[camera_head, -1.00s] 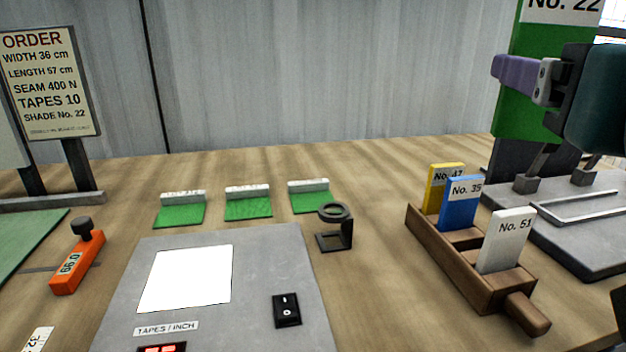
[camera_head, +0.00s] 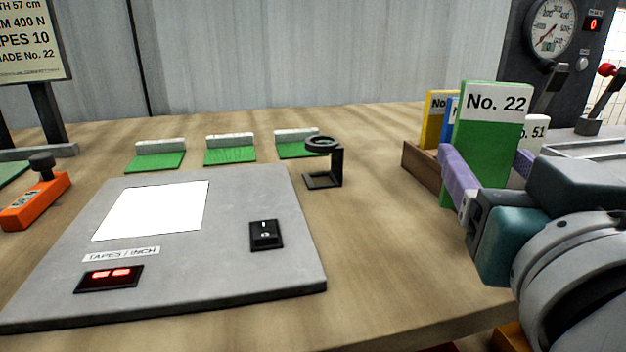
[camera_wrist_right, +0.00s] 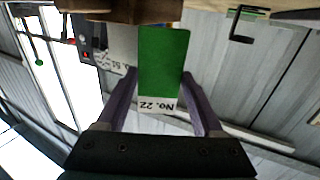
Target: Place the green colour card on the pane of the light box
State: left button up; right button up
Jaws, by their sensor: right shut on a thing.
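The green colour card (camera_head: 488,150), marked No. 22 on a white band, is held upright in my right gripper (camera_head: 485,178), in front of the wooden card rack. In the right wrist view the card (camera_wrist_right: 163,62) stands between the two purple fingers of the gripper (camera_wrist_right: 160,105). The light box (camera_head: 200,258) is a grey slab at the left of the head view. Its white pane (camera_head: 152,210) is bare. The card is to the right of the light box and apart from it. My left gripper is not in view.
The rack (camera_head: 418,166) holds yellow (camera_head: 438,106), blue and white (camera_head: 537,133) cards, partly hidden by the green card. A black magnifier stand (camera_head: 324,165) is by the light box's far right corner. Green swatches (camera_head: 230,150) lie behind the box. An orange tool (camera_head: 35,202) lies left.

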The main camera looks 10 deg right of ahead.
jog(key=shift+f+b, duration=0.8)
jog(key=shift+f, duration=1.2)
jog(key=shift+f, duration=0.2)
jog(key=o, duration=1.3)
